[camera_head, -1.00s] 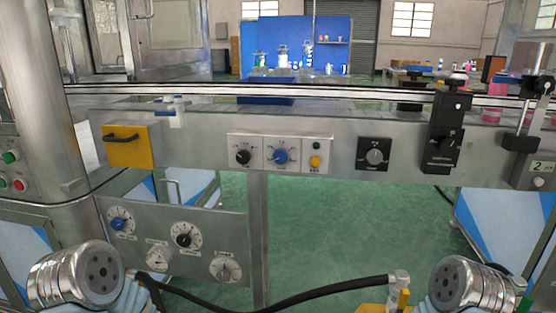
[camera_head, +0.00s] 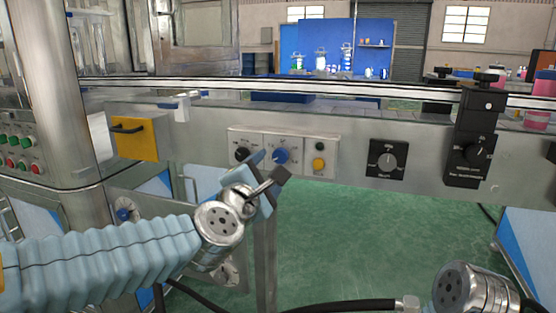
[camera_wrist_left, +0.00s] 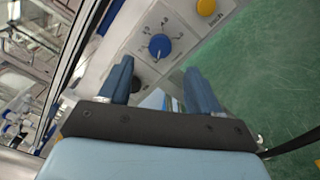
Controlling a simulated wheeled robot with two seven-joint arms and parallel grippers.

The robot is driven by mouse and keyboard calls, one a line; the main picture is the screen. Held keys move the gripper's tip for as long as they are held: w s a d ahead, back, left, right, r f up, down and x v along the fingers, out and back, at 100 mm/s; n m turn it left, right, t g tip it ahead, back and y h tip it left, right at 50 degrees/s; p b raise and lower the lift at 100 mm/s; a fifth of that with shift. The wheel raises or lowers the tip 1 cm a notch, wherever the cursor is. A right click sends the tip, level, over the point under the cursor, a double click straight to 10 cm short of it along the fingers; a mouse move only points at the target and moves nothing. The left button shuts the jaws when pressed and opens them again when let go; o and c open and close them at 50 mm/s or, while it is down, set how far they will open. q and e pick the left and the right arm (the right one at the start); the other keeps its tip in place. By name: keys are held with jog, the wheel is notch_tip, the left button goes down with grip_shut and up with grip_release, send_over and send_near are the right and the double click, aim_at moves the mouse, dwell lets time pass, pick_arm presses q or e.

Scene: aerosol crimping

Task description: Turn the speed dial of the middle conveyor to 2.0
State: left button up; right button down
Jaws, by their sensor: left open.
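A round blue dial (camera_head: 281,156) with a scale around it sits on a pale control panel on the conveyor's side. In the left wrist view the blue dial (camera_wrist_left: 160,46) lies just beyond the fingertips, roughly centred between them. My left gripper (camera_head: 268,168) is in front of the panel, just below and left of the dial. Its fingers are apart, with nothing between them, in the left wrist view (camera_wrist_left: 160,76). No contact with the dial shows. The exact dial reading is too small to tell. My right gripper is out of view.
A black knob (camera_head: 242,154) is left of the blue dial and a yellow button (camera_head: 318,164) is right of it. A separate black-plated dial (camera_head: 388,159) is further right. A yellow box (camera_head: 138,139) juts out at left. A lower dial panel is partly hidden by my arm.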

aim_at(280, 157)
pick_arm(q)
jog(key=x, duration=0.8)
jog(key=shift+f, duration=0.1)
jog(key=c, duration=1)
jog(key=shift+p, duration=0.3)
jog(key=shift+c, duration=0.2)
jog(key=shift+m, duration=0.4)
jog(key=m+p, duration=0.1)
jog(key=m, duration=0.4)
jog(key=shift+p, duration=0.3)
jog(key=m+p, duration=0.1)
jog(key=m, duration=0.5)
jog(key=shift+p, duration=0.3)
